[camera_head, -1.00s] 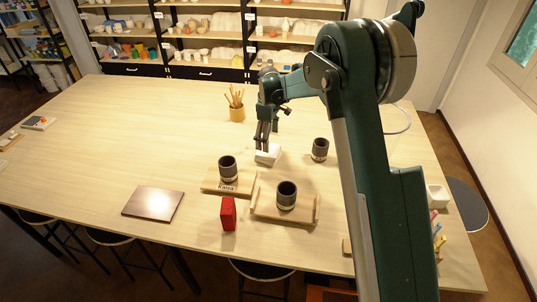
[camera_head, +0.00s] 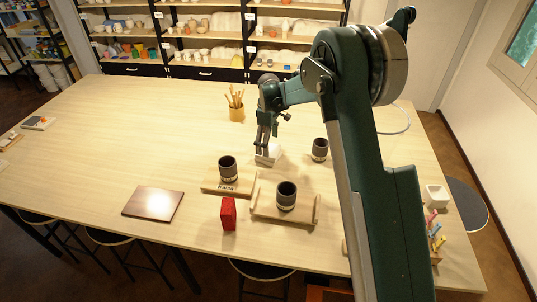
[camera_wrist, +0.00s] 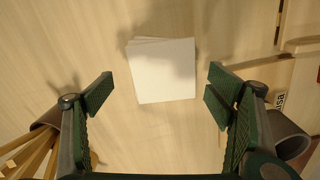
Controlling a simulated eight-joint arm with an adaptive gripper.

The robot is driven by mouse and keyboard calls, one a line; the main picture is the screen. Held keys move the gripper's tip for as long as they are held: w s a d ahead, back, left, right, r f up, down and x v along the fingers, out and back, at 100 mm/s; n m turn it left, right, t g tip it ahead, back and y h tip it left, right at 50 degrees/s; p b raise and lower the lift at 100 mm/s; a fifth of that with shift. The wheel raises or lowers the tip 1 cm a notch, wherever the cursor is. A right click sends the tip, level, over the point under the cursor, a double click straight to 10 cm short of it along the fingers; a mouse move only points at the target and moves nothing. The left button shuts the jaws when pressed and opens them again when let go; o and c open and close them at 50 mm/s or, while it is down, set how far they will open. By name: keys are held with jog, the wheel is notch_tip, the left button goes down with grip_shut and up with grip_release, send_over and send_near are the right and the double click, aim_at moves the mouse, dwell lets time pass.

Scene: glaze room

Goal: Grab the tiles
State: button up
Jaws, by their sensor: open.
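The tiles (camera_wrist: 164,72) are a small stack of white squares, slightly out of line, lying on the table. In the wrist view they sit ahead of and between my open fingers, touching neither. In the head view the tiles (camera_head: 268,154) are partly hidden behind my gripper (camera_head: 264,146), which hangs over them. In the wrist view my gripper (camera_wrist: 156,92) is wide open with nothing between its fingers.
Near the tiles stand a dark cup (camera_head: 320,149), a cup (camera_head: 228,168) on a name board, and a cup (camera_head: 286,195) on a wooden tray (camera_head: 262,211). A tool pot (camera_head: 237,113) stands behind. A red block (camera_head: 228,213) and brown board (camera_head: 153,203) lie nearer. The table's left is mostly clear.

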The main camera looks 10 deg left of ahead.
jog(key=shift+f, duration=0.15)
jog(key=shift+a+f+p, duration=0.1)
jog(key=shift+f+p, duration=0.3)
jog(key=shift+f, duration=2.1)
jog(key=c, duration=1.5)
jog(key=shift+r, duration=0.15)
jog(key=shift+r+b, duration=0.45)
jog(key=shift+r, duration=4.45)
